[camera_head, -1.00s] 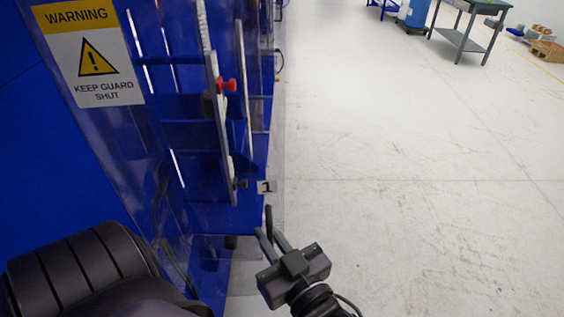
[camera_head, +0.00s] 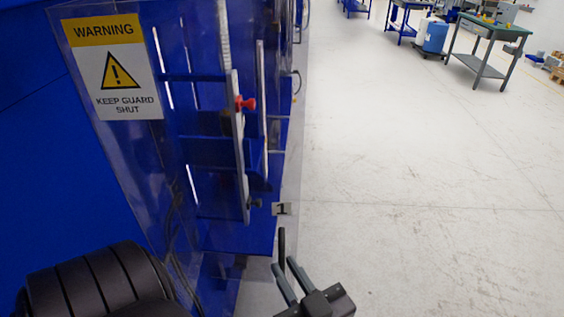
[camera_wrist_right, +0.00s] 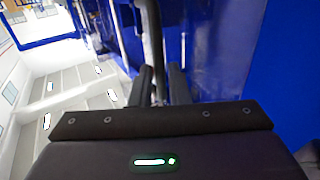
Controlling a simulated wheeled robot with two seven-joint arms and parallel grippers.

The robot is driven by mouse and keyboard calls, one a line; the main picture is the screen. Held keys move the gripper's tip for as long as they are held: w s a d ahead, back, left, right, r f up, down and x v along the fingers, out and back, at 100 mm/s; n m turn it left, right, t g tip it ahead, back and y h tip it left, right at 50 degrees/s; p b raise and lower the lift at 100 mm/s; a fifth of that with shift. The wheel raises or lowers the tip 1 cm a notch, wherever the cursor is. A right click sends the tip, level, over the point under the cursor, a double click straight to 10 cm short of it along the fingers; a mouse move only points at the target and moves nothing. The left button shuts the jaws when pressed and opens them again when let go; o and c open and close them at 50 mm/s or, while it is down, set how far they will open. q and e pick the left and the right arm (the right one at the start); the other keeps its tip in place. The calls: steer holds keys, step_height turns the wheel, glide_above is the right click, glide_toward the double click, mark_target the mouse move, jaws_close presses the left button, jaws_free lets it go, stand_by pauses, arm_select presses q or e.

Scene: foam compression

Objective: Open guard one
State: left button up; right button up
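Guard one is a clear panel (camera_head: 130,170) on the blue machine, with a yellow and white "KEEP GUARD SHUT" sign (camera_head: 113,68) and a small "1" plate (camera_head: 281,209) at its right edge. It looks shut. A dark upright handle (camera_head: 282,246) stands below the plate; it also shows in the right wrist view (camera_wrist_right: 151,30). My right gripper (camera_head: 284,284) is just below and close to the handle. Its fingers are apart, and in the wrist view the handle lines up with the gap between them. I cannot tell whether they touch it. My left gripper is out of view.
A red knob (camera_head: 245,103) sits on a metal strip behind the clear panel. Pale floor (camera_head: 420,200) is open to the right of the machine.

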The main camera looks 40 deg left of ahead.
steer(key=b+v, duration=0.1)
steer(key=v, duration=0.4)
stand_by(0.4)
